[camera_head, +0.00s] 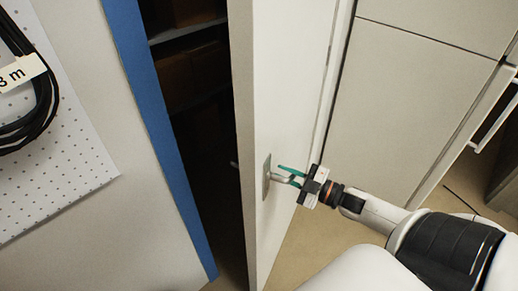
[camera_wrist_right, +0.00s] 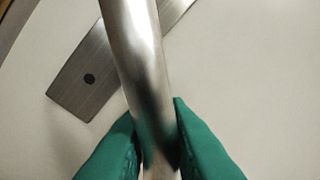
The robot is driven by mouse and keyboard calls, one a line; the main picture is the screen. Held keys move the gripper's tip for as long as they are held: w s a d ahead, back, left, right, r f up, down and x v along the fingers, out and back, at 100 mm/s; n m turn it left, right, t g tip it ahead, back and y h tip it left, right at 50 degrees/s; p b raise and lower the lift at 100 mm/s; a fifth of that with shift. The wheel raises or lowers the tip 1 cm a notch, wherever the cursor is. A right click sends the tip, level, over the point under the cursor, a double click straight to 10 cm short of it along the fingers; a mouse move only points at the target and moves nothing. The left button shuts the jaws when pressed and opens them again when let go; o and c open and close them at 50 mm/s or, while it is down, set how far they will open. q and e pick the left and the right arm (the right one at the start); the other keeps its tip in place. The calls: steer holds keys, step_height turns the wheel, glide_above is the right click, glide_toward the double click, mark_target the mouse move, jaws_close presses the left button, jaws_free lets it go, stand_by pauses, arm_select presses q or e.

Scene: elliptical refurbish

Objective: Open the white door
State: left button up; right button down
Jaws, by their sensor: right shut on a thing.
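The white door (camera_head: 283,95) stands ajar in the head view, with a dark gap between its edge and the blue frame (camera_head: 165,135) on the left. A metal handle (camera_head: 283,178) on a metal plate (camera_head: 266,176) sits on the door face. My right gripper (camera_head: 291,176) has its green fingers shut around the handle. My left gripper is not in view.
Dark shelves (camera_head: 190,40) show through the gap. A pegboard (camera_head: 50,165) with a coiled black cable (camera_head: 38,115) is at the left. Pale cabinets (camera_head: 400,110) stand to the right of the door. Tan floor (camera_head: 305,240) shows below.

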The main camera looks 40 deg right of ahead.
steer(key=s+d, duration=0.1)
steer(key=s, duration=0.1)
steer(key=s+d+p, duration=0.1)
steer(key=s+d, duration=0.1)
steer(key=shift+r, duration=0.1)
steer(key=c, duration=1.4)
jaws_free()
steer(key=shift+a, duration=0.1)
steer(key=shift+b+v, duration=1)
steer(key=shift+v, duration=5.05)
